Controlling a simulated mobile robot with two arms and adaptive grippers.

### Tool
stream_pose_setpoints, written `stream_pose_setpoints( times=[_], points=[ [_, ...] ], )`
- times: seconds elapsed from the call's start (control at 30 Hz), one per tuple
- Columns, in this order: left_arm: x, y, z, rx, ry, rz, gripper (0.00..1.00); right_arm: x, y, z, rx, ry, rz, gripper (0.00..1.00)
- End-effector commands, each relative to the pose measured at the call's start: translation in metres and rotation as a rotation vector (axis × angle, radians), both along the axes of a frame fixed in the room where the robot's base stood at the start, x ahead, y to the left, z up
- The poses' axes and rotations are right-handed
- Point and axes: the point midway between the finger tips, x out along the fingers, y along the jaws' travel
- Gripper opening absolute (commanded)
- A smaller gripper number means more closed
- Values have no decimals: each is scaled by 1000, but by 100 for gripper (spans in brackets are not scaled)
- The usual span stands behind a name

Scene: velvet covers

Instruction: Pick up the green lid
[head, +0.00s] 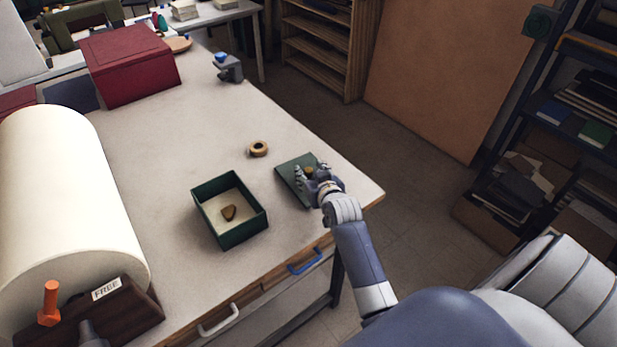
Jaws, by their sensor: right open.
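The green lid (288,172) lies flat on the table near its right edge. A small brownish knob (308,171) shows on it. My right gripper (309,175) is over the lid with its fingers on either side of the knob, open. I cannot tell whether the fingers touch the knob. Part of the lid is hidden under the gripper and wrist. My left gripper is not in view.
A tape roll (258,149) lies just behind the box and lid. A large cream roll (60,205) fills the left side, with a "FREE" block (107,289) in front. A dark red box (131,62) and a small grey device (229,70) stand farther back. The table middle is clear.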

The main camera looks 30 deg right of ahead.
Motion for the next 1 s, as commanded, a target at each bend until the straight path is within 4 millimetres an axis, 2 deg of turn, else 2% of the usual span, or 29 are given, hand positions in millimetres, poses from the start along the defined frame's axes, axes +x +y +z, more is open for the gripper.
stream_pose_setpoints(
  times=[0.23, 0.43, 0.83, 1.0],
  points=[
    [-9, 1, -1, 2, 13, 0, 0, 1, 0, -1, 0, 0, 0, 44],
    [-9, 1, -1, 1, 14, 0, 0, 0, 0, -1, -1, 1, 0, 0],
    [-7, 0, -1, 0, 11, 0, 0, 1, 0, 1, -1, -1, 0, 0],
    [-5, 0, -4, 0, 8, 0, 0, 1, 0, 10, -2, -3, 0, 0]
  ],
)
